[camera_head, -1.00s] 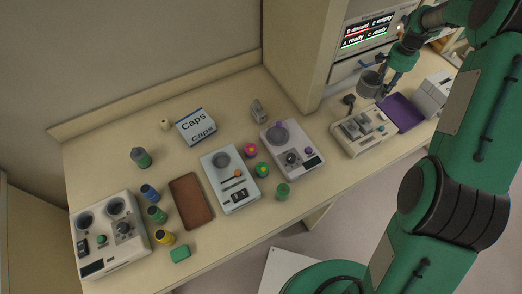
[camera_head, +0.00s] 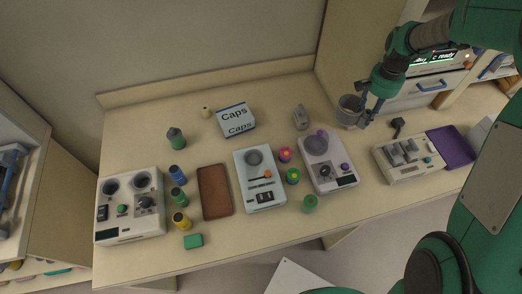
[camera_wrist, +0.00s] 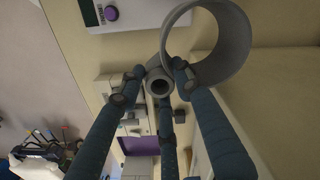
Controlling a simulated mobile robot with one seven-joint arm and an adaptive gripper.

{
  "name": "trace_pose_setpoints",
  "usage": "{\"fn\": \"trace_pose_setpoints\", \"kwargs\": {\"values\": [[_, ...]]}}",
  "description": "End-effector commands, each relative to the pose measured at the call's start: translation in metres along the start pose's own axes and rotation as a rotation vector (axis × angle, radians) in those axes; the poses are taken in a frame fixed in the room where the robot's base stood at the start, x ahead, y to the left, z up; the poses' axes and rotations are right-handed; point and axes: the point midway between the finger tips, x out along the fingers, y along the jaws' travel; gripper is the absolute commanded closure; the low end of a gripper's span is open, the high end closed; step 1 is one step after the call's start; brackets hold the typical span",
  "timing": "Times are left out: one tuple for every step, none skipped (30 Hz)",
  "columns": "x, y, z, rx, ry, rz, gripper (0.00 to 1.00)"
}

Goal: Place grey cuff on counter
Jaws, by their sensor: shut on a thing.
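The grey cuff (camera_head: 349,111) is a short, wide open ring with a small knob on its side. My gripper (camera_head: 367,108) is shut on the cuff at the right side of the counter (camera_head: 270,230), near the tall cabinet. In the wrist view the cuff (camera_wrist: 247,45) shows as a large ring at the top, and the fingers of my gripper (camera_wrist: 160,80) close around its knob. The cuff appears to be above the counter; I cannot tell whether it touches the surface.
A white device with a purple knob (camera_head: 321,164) stands left of the cuff, and a keyed device (camera_head: 405,158) stands right, beside a purple tray (camera_head: 452,147). A small grey object (camera_head: 300,118) is close on the left. A Caps box (camera_head: 236,120) stands farther left.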

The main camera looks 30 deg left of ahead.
Motion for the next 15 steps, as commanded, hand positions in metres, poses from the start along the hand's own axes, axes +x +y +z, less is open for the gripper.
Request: {"fn": "trace_pose_setpoints", "kwargs": {"values": [[0.0,-0.016,0.003,0.004,0.001,0.0,0.98],[0.001,-0.024,0.004,0.013,0.001,-0.001,0.98],[0.002,-0.035,0.007,0.023,0.001,-0.001,0.98],[0.004,-0.043,0.009,0.033,0.001,0.0,0.98],[0.005,-0.051,0.011,0.041,0.0,0.0,0.98],[0.007,-0.062,0.014,0.053,0.0,0.0,0.98],[0.008,-0.071,0.016,0.061,0.0,0.0,0.98],[0.009,-0.081,0.019,0.07,0.0,0.0,0.98],[0.011,-0.092,0.022,0.083,0.0,0.0,0.98],[0.012,-0.102,0.026,0.092,-0.001,0.0,0.98],[0.014,-0.112,0.029,0.103,-0.001,0.0,0.98],[0.016,-0.125,0.034,0.118,-0.001,0.0,0.98],[0.018,-0.135,0.037,0.133,-0.001,0.0,0.98],[0.021,-0.146,0.041,0.15,-0.001,0.0,0.98],[0.025,-0.159,0.045,0.18,-0.001,0.0,0.98]]}}
